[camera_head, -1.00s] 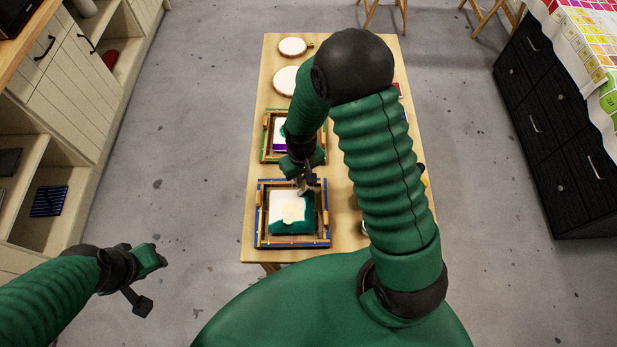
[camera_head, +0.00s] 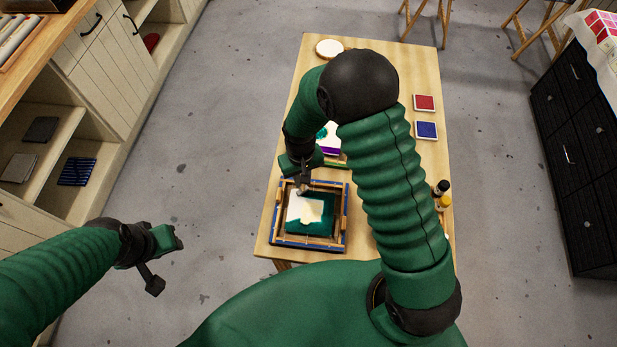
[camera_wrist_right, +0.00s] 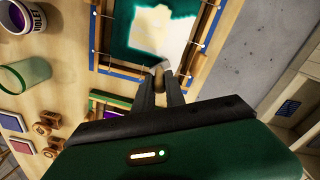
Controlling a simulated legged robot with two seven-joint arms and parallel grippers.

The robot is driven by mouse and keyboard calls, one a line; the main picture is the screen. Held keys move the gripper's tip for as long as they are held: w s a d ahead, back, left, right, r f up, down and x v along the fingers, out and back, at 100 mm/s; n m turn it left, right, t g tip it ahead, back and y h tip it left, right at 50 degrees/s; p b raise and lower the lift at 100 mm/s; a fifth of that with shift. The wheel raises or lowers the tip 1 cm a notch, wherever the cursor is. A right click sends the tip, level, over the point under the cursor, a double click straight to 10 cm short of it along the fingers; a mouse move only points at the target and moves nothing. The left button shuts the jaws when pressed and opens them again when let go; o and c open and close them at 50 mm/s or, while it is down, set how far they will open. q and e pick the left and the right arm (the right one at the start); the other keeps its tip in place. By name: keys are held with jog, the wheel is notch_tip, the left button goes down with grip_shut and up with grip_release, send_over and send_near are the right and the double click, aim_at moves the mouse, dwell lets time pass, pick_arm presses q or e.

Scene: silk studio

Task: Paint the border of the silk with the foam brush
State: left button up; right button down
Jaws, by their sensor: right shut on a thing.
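The silk (camera_head: 303,209) is stretched in a wooden frame with blue edges (camera_head: 347,215) on the table. It is white, with dark green paint along its near and right sides. In the right wrist view the silk (camera_wrist_right: 165,28) shows green at left and top, with an uneven inner edge. My right gripper (camera_head: 304,186) is over the silk's far left part. It is shut on the foam brush (camera_wrist_right: 158,70), whose head is at the white edge of the silk; contact is unclear. My left gripper (camera_head: 166,263) is open and empty, off the table at left.
A red pad (camera_head: 424,103), a blue pad (camera_head: 427,130) and small bottles (camera_head: 441,188) are at right. The wrist view shows a violet jar (camera_wrist_right: 22,14) and a green glass (camera_wrist_right: 25,75).

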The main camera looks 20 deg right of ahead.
jog(key=shift+w+a, duration=0.4)
jog(key=shift+a, duration=0.25)
jog(key=shift+w+a, duration=0.35)
jog(key=shift+a, duration=0.25)
jog(key=shift+s+a+p, duration=0.15)
jog(key=shift+s+a, duration=0.2)
jog(key=shift+s, duration=0.35)
jog(key=shift+s+a+p, duration=0.15)
jog(key=shift+s+a, duration=0.15)
jog(key=shift+s, duration=0.35)
jog(key=shift+s+a+p, duration=0.25)
jog(key=shift+s+a, duration=0.5)
jog(key=shift+s, duration=0.5)
jog(key=shift+s+a+p, duration=0.2)
jog(key=shift+s+a, duration=0.55)
jog(key=shift+s, duration=0.5)
jog(key=shift+s+a+p, duration=0.25)
jog(key=shift+s+a, duration=0.5)
jog(key=shift+s, duration=0.5)
notch_tip(320, 180, up, 6)
jog(key=p, duration=0.5)
